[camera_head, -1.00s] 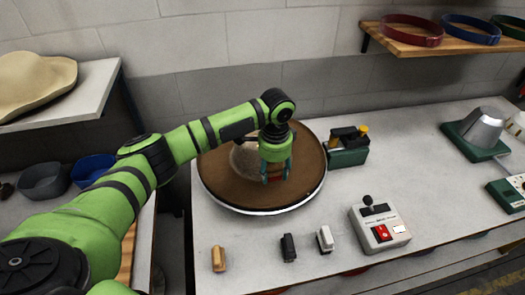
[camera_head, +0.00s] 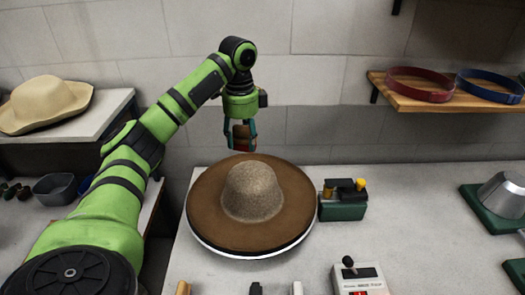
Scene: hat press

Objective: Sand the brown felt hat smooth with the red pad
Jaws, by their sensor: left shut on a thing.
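The brown felt hat (camera_head: 285,213) lies brim-down on a round white-edged plate (camera_head: 256,256) on the table. Its brim looks an even brown, while its crown (camera_head: 253,190) looks paler and speckled. My left gripper (camera_head: 240,143) is above the back edge of the brim, clear of the hat, and is shut on the small red pad (camera_head: 242,132), which has a brown upper part. The fingers partly hide the pad. My right gripper is out of view.
A green device with yellow-topped parts (camera_head: 343,207) stands close to the right of the plate. A control box with a lever (camera_head: 359,281) is at the front. A shelf with hat bands (camera_head: 448,93) hangs at upper right. A cream hat (camera_head: 45,103) lies on the left shelf.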

